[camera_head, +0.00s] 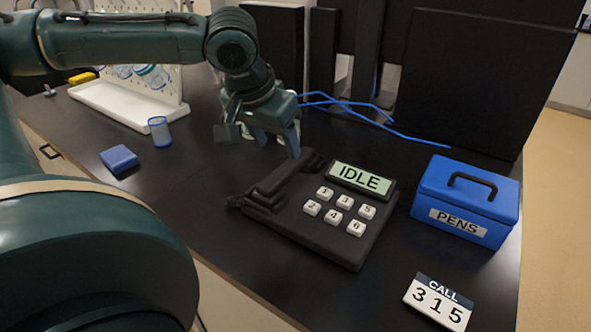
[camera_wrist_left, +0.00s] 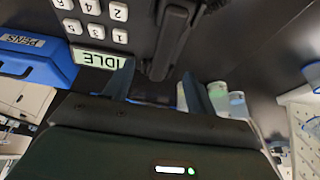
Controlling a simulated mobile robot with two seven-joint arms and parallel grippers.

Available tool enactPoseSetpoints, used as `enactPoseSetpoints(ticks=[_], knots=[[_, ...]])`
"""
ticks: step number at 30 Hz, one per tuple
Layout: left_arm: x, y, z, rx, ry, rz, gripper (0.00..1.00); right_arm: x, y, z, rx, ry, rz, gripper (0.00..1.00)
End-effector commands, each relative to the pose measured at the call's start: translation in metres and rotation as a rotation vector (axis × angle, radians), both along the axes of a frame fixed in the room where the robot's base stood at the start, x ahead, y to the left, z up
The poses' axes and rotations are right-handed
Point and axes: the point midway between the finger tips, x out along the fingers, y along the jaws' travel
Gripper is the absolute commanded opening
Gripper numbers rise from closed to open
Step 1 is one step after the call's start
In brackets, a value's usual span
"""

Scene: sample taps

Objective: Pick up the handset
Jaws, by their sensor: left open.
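The black handset (camera_head: 278,187) lies in its cradle on the left side of a black desk phone (camera_head: 325,238). The phone's screen reads IDLE, above several white number keys. My left gripper (camera_head: 277,143) is open and empty, above and behind the far end of the handset. In the left wrist view the handset (camera_wrist_left: 170,42) runs up from just beyond the two open fingers (camera_wrist_left: 157,85), roughly between them, and looks apart from them. My right gripper is in neither view.
A blue PENS box (camera_head: 465,200) stands right of the phone, and a CALL 315 card (camera_head: 438,300) lies at the front right. A blue block (camera_head: 119,159), a blue cup (camera_head: 159,131) and a white rack are at left. Dark monitors and blue cables are behind.

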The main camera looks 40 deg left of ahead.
Motion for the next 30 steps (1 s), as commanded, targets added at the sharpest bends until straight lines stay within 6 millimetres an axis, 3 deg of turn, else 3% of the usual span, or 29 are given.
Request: enactPoseSetpoints(ticks=[1,6,14,23,30], knots=[[0.003,0.001,-0.013,0.001,0.007,0.001,0.56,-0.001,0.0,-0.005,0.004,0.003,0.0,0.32],[0.015,0.003,-0.039,0.001,0.003,-0.001,0.56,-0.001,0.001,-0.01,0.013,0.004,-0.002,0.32],[0.024,0.005,-0.055,0.001,0.001,0.0,0.56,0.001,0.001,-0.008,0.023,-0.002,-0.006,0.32],[0.042,0.014,-0.09,0.001,0.002,-0.001,0.56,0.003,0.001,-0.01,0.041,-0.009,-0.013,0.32],[0.045,0.014,-0.094,-0.001,-0.002,0.0,0.56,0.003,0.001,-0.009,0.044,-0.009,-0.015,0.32]])
